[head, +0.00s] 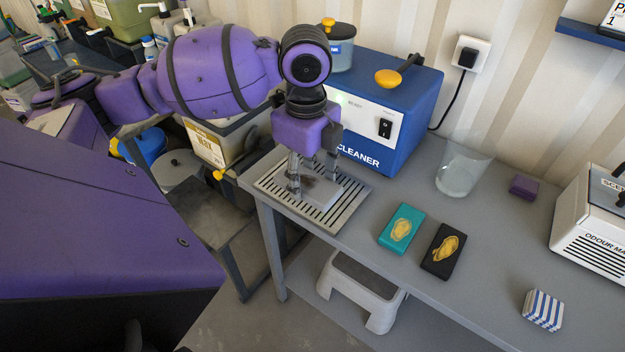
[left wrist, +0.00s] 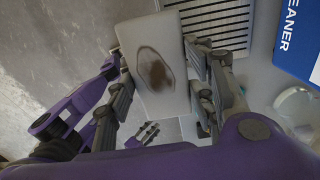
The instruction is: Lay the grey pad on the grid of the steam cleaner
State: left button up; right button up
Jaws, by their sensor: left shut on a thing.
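The grey pad (head: 322,192) is between the fingers of my left gripper (head: 313,184), over the slotted grid (head: 345,213) in front of the blue steam cleaner (head: 405,95). In the left wrist view the pad (left wrist: 172,88) shows a dark brown stain with a ring around it. The fingers of my left gripper (left wrist: 160,85) are shut on its two sides, and the grid (left wrist: 225,22) shows behind it. I cannot tell whether the pad touches the grid or is just above it. My right gripper is not in view.
To the right on the bench are a teal pad (head: 387,238), a black pad (head: 432,266), a clear beaker (head: 458,170), a purple block (head: 523,187), a striped block (head: 543,310) and a white machine (head: 590,215). A step stool (head: 362,290) stands below the bench's front edge.

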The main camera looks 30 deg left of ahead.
pick_arm(q)
jog(key=w+a+f, duration=0.1)
jog(key=w+f, duration=0.1)
jog(key=w, duration=0.1)
jog(key=w+a+f, duration=0.2)
jog(key=w+f, duration=0.1)
jog(key=w+a+f+b, duration=0.1)
jog(key=w+a+f, duration=0.1)
jog(key=w+f, duration=0.1)
jog(key=shift+w+a+f, duration=0.1)
jog(key=shift+w+f, duration=0.1)
jog(key=shift+w, duration=0.35)
jog(key=shift+w+f, duration=0.15)
jog(key=shift+f, duration=0.05)
jog(key=shift+w+a+f, duration=0.1)
jog(key=shift+f, duration=0.8)
jog(key=shift+w+a+f, duration=0.1)
jog(key=shift+f, duration=0.75)
jog(key=shift+f, duration=0.2)
jog(key=o, duration=1.3)
jog(key=shift+o, duration=0.2)
